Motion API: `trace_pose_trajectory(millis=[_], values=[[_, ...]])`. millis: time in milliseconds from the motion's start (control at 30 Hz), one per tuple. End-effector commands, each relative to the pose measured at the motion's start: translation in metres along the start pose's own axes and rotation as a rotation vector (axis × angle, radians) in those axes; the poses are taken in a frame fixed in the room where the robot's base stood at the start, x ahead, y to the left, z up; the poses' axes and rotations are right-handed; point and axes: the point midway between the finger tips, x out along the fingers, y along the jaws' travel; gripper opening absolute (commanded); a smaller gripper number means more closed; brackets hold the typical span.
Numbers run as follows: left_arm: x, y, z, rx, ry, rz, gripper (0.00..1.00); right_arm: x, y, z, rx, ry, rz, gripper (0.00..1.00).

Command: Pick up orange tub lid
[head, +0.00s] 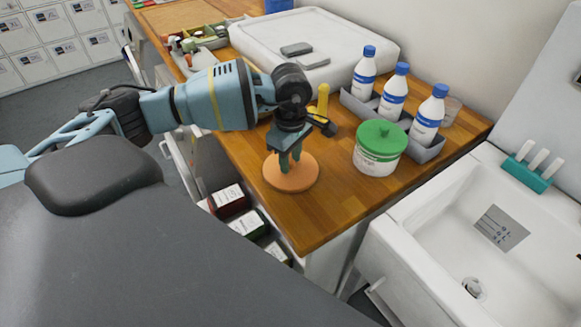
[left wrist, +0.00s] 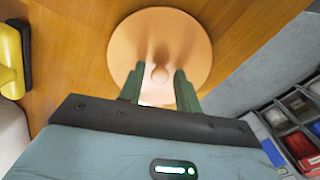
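The orange tub lid (head: 305,181) is a round, flat disc lying on the wooden counter near its front edge. In the left wrist view the lid (left wrist: 190,35) shows a small round knob at its middle. My left gripper (head: 289,163) points down over the lid. In the left wrist view its two green fingers (left wrist: 159,71) are apart, one on each side of the knob, with a gap to it on both sides. Whether the fingertips touch the lid's face cannot be told. My right gripper is not in view.
A white tub with a green lid (head: 380,137) stands right of the orange lid. Behind it, white bottles (head: 396,92) stand in a grey tray (head: 432,152). A yellow object (head: 323,98) is behind my gripper.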

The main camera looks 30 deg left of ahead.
Motion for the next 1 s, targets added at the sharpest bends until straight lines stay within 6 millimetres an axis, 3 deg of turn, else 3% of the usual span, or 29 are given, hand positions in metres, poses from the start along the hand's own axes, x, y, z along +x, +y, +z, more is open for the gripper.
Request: trace_pose_trajectory(millis=[33,233,667,1000], values=[[0.000,0.000,0.000,0.000,0.000,0.000,0.26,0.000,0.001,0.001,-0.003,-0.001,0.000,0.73],[0.000,0.000,0.000,0.000,0.000,0.000,0.00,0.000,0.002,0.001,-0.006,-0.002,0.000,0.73],[-0.004,0.000,0.000,0.000,0.000,0.000,0.00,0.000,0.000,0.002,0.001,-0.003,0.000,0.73],[-0.036,-0.003,0.004,0.004,-0.001,0.000,0.00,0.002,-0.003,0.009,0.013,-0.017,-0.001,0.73]])
